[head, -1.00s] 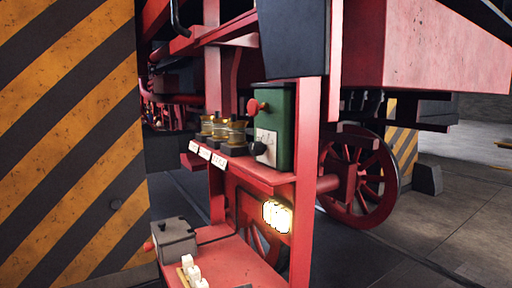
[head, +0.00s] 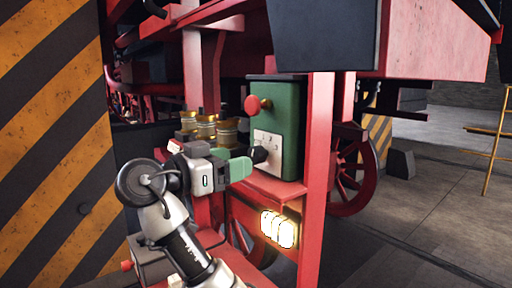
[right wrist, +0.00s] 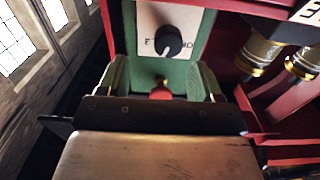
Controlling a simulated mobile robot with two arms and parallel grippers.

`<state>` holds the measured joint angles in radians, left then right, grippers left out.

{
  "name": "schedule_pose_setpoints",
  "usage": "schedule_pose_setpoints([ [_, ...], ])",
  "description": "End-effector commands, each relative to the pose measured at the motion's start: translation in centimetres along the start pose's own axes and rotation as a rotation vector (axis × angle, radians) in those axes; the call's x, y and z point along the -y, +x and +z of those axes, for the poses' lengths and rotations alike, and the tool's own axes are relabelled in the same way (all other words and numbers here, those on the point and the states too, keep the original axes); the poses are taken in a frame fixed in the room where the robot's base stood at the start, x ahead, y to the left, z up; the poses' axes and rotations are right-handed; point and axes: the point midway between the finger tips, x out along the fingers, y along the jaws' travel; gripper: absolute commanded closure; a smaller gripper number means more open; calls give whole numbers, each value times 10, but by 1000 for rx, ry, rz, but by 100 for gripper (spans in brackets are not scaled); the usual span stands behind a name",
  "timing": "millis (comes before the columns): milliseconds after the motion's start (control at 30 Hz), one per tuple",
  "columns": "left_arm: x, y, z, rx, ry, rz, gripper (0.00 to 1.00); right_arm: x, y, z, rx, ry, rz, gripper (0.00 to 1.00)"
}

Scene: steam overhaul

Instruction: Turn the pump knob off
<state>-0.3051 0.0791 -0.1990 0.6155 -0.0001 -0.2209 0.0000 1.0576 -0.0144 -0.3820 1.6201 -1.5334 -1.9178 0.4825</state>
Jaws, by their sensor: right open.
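The green pump box (head: 287,115) stands on a red ledge of the machine. Its front carries a red mushroom button (head: 257,105) and, below it, a black knob (head: 259,155) on a white plate (head: 268,143). My right gripper (head: 246,162) is at the knob, its green fingers partly in front of the plate. In the right wrist view, the open fingers (right wrist: 163,72) are spread and empty; the knob (right wrist: 168,41) lies just past their tips, roughly centred. The red button (right wrist: 161,90) shows between the fingers, partly hidden. The plate's lettering is partly covered. My left gripper is out of view.
Several brass-topped fittings (head: 207,128) stand left of the box, close to my right wrist. A red post (head: 318,150) rises right of the box. A lit lamp (head: 278,228) is below the ledge. A striped wall (head: 50,120) fills the left; open floor is right.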

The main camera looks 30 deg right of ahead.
Motion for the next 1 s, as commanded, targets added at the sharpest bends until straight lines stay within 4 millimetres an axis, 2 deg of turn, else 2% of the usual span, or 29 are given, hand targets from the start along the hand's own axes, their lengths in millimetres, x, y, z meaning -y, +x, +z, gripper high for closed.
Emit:
schedule_pose_setpoints([
  [33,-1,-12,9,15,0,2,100,0,12,-5,-2,-4,4,35],
  [167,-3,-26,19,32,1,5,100,0,36,-5,-2,-5,3,35],
  [267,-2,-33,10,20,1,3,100,0,51,-4,-2,-5,2,35],
  [333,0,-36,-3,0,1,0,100,0,59,-3,-2,-5,1,35],
  [400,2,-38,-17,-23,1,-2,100,0,65,-2,-2,-5,-1,35],
  [500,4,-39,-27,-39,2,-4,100,0,69,-1,-1,-3,-1,35],
  [633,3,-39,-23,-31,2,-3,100,0,70,0,-1,-3,-1,35],
  [767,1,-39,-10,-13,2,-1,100,0,70,1,0,-3,-1,35],
  [1000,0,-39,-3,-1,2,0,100,0,70,0,0,-4,-2,70],
])
